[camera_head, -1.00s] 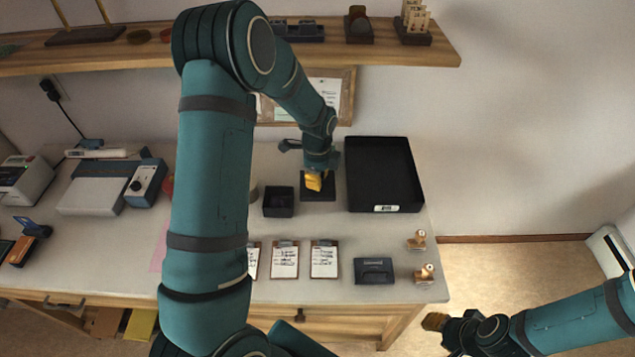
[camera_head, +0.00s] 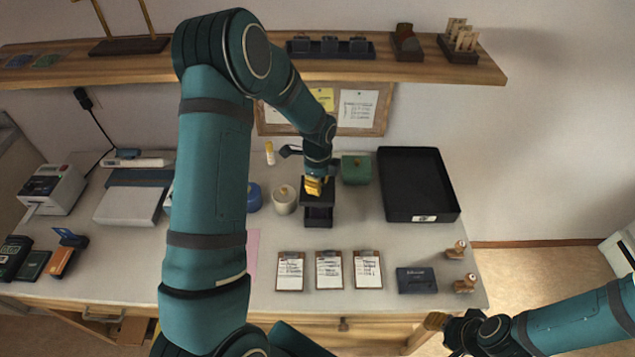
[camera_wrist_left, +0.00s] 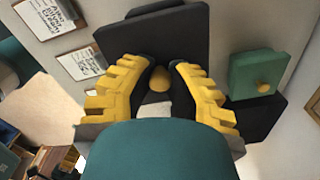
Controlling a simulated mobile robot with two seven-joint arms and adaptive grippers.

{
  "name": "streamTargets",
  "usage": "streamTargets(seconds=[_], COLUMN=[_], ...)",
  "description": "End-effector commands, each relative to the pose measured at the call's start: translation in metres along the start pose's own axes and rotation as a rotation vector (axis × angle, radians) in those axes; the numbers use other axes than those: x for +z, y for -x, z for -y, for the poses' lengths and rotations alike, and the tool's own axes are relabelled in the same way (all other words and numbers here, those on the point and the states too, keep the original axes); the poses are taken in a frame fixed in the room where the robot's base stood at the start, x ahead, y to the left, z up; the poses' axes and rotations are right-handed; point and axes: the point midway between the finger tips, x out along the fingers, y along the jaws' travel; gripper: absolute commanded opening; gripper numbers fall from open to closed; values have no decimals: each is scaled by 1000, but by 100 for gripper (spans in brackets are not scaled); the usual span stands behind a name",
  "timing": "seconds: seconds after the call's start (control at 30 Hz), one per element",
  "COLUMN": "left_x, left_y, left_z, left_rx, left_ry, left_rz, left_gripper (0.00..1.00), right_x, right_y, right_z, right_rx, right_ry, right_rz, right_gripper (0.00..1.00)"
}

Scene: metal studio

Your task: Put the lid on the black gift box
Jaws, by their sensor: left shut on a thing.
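My left gripper (camera_head: 316,185) is shut on the knob (camera_wrist_left: 160,79) of the flat, square black lid (camera_wrist_left: 185,35). In the head view the lid (camera_head: 326,194) is held over the back part of the open black gift box (camera_head: 318,221). The box's front part shows below the lid, and its back is hidden. I cannot tell the gap between lid and box. My right gripper (camera_head: 442,325) is empty near the desk's front right corner; its fingers are too unclear to read.
A green box (camera_head: 356,170) stands close to the right of the lid, with a large black tray (camera_head: 441,216) beyond it. A cream jar (camera_head: 284,201) stands to the left. Several clipboards (camera_head: 329,270) lie in front. A wooden shelf (camera_head: 220,66) hangs above.

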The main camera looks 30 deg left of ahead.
Motion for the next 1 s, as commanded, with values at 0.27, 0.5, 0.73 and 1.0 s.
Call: streamTargets(seconds=[0.27,0.5,0.73,1.0], left_x=[0,0,0,0], left_y=[-17,-42,-60,-62], left_z=[0,0,0,0], left_rx=[2,1,1,0], left_ry=[0,0,-1,-1], left_rz=[0,0,0,0], left_gripper=[0,0,0,0], right_x=[2,6,12,14], right_y=[-12,-28,-39,-40], right_z=[-5,-10,-14,-14], right_rx=[3,4,3,2], right_ry=[-1,1,5,6], right_rz=[0,7,20,23], right_gripper=[40,40,40,40])
